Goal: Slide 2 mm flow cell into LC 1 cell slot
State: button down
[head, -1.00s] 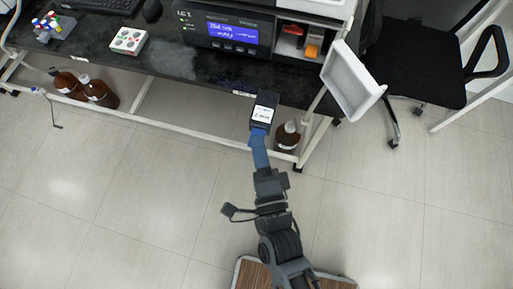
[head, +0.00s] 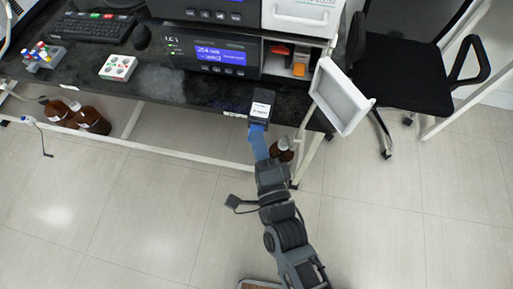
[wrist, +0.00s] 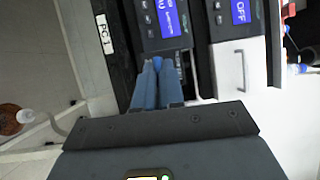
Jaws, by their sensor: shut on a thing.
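My gripper (head: 259,126), with blue fingers, is shut on a small black block with a white label, the flow cell (head: 261,106). I hold it over the bench's front edge, in front of the LC 1 unit (head: 184,51) and below it in the picture. The unit has a lit blue display. At its right end is an open bay (head: 300,54) with red and orange items; the cell slot itself cannot be made out. In the wrist view the fingers (wrist: 157,66) point at the unit's front (wrist: 146,22); the cell is not clearly distinguishable there.
An open white door panel (head: 340,97) juts out right of the bay, close to my gripper. A black chair (head: 415,85) stands at the right. A vial rack (head: 43,56) and a white box (head: 118,67) are on the bench. Brown bottles (head: 92,121) stand below.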

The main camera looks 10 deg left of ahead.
aim_at(268, 99)
jog(key=shift+w+d+b, duration=0.15)
jog(key=shift+w+b, duration=1.45)
jog(key=shift+w, duration=3.5)
jog(key=w+b, duration=0.2)
jog(key=shift+w+b, duration=0.25)
jog(key=shift+b, duration=0.1)
jog(key=w+b, duration=0.4)
jog(key=b, duration=0.4)
jog(key=shift+w+d, duration=0.15)
jog(key=shift+w, duration=0.05)
jog(key=shift+w+b, duration=0.2)
jog(key=shift+b, duration=0.1)
jog(key=shift+w, duration=0.1)
jog(key=c, duration=1.2)
grip_release()
jog(key=shift+f, duration=0.1)
jog(key=shift+o, duration=0.2)
